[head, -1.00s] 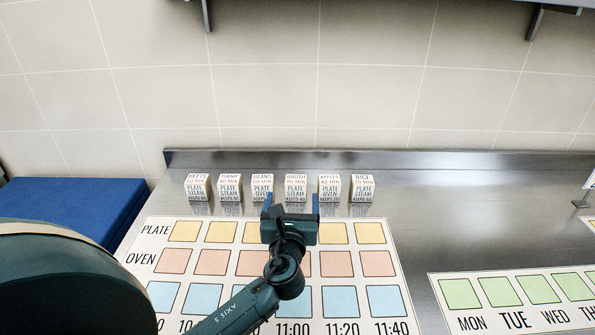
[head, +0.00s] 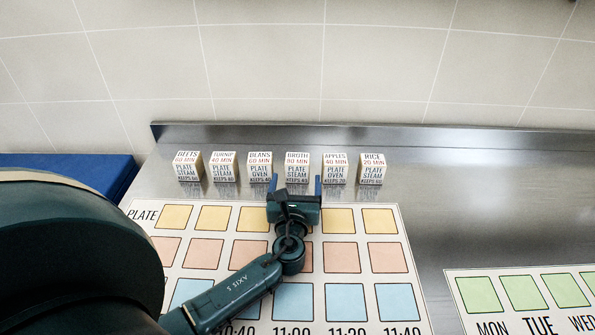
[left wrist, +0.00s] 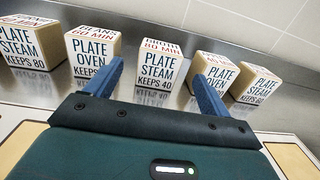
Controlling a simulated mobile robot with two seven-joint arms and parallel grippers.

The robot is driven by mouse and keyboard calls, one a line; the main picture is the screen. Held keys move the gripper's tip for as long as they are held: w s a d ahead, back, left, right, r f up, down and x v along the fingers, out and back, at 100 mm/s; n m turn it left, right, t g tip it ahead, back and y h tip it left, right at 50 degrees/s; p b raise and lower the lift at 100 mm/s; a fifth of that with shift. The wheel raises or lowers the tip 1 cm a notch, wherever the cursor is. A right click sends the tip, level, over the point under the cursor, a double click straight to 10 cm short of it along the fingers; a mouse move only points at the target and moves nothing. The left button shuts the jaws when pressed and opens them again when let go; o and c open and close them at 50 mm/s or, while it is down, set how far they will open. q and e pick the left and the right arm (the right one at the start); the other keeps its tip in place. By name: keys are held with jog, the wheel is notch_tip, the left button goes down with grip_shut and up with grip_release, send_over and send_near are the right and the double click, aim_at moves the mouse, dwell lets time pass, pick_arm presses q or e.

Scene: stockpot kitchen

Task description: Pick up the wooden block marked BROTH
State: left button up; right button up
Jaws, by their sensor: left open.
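The wooden block marked BROTH (head: 297,169) stands on the steel counter in a row of similar blocks, fourth from the left. Its front reads PLATE STEAM KEEPS 40. It also shows in the left wrist view (left wrist: 159,66), between and beyond my fingertips. My left gripper (head: 295,184) is open and empty, just in front of the BROTH block. Its blue fingers (left wrist: 162,82) point toward the block, one to each side in the picture. I cannot tell whether they touch it. My right gripper is not in view.
The BEANS block (head: 260,168) stands left of BROTH and the APPLES block (head: 335,169) right, with narrow gaps. TURNIP (head: 223,168), BEETS (head: 188,168) and RICE (head: 371,169) stand further out. A chart (head: 130,232) with coloured squares lies in front. A raised steel edge (head: 420,138) runs behind.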

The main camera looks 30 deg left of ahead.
aim_at(297, 170)
pick_arm(q)
jog(key=x, duration=0.7)
jog(key=shift+w+a, duration=0.15)
jog(key=shift+w, duration=0.1)
jog(key=shift+c, duration=0.4)
jog(key=c, duration=1)
